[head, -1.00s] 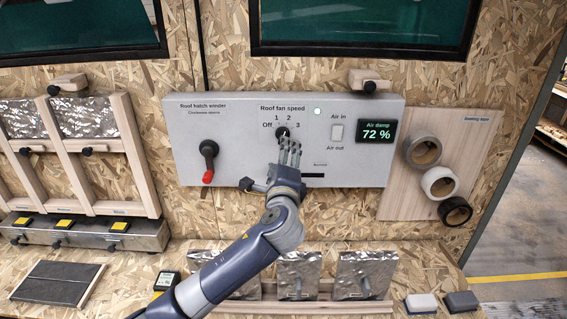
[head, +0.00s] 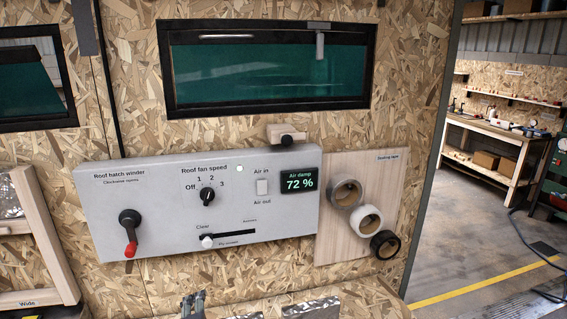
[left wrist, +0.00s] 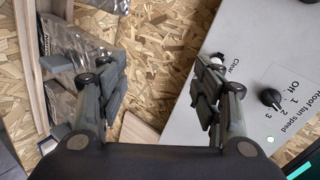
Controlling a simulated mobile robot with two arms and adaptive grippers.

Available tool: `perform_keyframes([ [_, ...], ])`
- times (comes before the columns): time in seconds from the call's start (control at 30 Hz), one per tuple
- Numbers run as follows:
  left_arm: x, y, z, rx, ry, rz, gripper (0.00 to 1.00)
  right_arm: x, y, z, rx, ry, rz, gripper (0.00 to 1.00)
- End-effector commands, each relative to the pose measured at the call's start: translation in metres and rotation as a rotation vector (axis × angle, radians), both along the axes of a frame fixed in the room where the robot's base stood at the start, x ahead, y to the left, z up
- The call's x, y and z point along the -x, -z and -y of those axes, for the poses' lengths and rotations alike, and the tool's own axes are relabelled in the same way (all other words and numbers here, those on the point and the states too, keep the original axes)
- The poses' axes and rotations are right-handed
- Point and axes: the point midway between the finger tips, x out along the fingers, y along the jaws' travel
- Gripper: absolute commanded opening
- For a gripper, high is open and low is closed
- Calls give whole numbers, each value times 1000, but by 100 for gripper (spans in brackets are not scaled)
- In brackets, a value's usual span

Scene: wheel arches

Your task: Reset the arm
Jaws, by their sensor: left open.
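My left gripper (head: 193,303) shows only as fingertips at the bottom edge of the head view, below the grey control panel (head: 160,232). In the left wrist view its fingers (left wrist: 158,85) are spread wide with nothing between them. The black fan speed knob (head: 207,196) is on the panel, clear of the gripper; it also shows in the left wrist view (left wrist: 270,97). The rest of the left arm is hidden below the head view. My right gripper is in neither view.
The panel also has a red-handled winder (head: 130,230), a switch (head: 262,187), a slider (head: 207,241) and a display (head: 300,181) reading 72 %. Tape rolls (head: 367,219) hang on a wooden board at right. Foil pieces (head: 312,307) are below. Open floor (head: 450,260) lies at far right.

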Motion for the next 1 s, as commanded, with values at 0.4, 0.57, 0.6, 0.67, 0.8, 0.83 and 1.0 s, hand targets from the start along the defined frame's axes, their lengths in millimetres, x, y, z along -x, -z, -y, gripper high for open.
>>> perform_keyframes([
  [0.4,199,120,-6,638,-420,-406,60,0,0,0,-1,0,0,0],
  [0.57,249,131,-6,749,-550,-493,60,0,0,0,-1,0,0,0],
  [0.6,261,133,-7,771,-581,-511,60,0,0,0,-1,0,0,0],
  [0.67,278,135,-7,802,-625,-538,60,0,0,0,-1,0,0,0],
  [0.8,289,162,-6,833,-679,-572,60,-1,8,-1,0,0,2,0],
  [0.83,287,171,-6,830,-679,-575,60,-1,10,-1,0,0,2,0],
  [1.0,280,225,-4,822,-683,-591,60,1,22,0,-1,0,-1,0],
])
